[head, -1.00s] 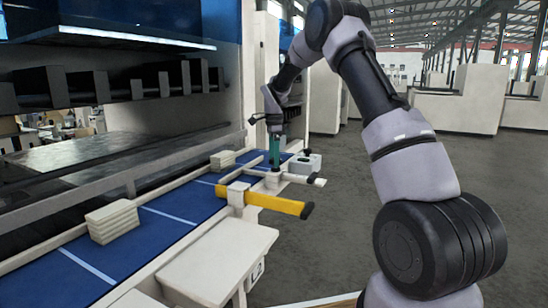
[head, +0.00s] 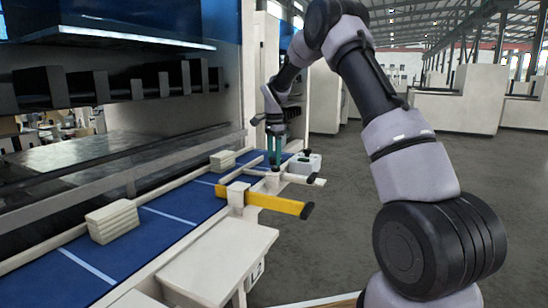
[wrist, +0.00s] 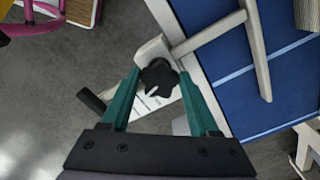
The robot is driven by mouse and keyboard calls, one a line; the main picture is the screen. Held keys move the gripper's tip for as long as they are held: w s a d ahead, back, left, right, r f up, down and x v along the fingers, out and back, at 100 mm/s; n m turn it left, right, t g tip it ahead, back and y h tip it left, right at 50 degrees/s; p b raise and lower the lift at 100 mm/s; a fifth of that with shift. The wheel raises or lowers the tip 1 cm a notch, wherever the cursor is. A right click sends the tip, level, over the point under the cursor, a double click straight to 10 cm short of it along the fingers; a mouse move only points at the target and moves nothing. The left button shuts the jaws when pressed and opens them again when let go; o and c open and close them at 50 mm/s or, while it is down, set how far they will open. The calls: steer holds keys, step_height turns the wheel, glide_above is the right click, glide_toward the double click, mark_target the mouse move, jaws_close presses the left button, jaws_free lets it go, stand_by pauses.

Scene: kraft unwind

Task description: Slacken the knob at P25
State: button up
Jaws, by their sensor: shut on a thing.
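A black star-shaped knob (wrist: 158,77) sits on a pale clamp block at the edge of the blue table, in the middle of the wrist view. My gripper (wrist: 159,74) has its two green fingers on either side of the knob, shut on it. In the head view my gripper (head: 274,160) points straight down over the table's far right edge, and the knob is too small there to make out clearly. A white label (wrist: 152,101) lies partly hidden below the knob; its print cannot be read.
A yellow bar (head: 265,200) with a black end juts out nearer me. A pale arm (wrist: 258,50) crosses the blue table (head: 185,212). Pale stacks (head: 112,221) stand on the table. A grey box (head: 304,163) with a black knob is beyond. Floor to the right is open.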

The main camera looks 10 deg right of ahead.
steer(key=n, duration=0.5)
steer(key=shift+s+d+f+n, duration=0.1)
steer(key=shift+s+f+n, duration=0.1)
steer(key=shift+n, duration=0.2)
steer(key=n, duration=0.4)
steer(key=shift+s+d, duration=0.1)
steer(key=n, duration=0.5)
steer(key=shift+d, duration=0.15)
steer(key=n, duration=0.4)
steer(key=shift+d+n, duration=0.15)
steer(key=shift+n, duration=0.25)
steer(key=o, duration=1.4)
steer(key=shift+r, duration=0.15)
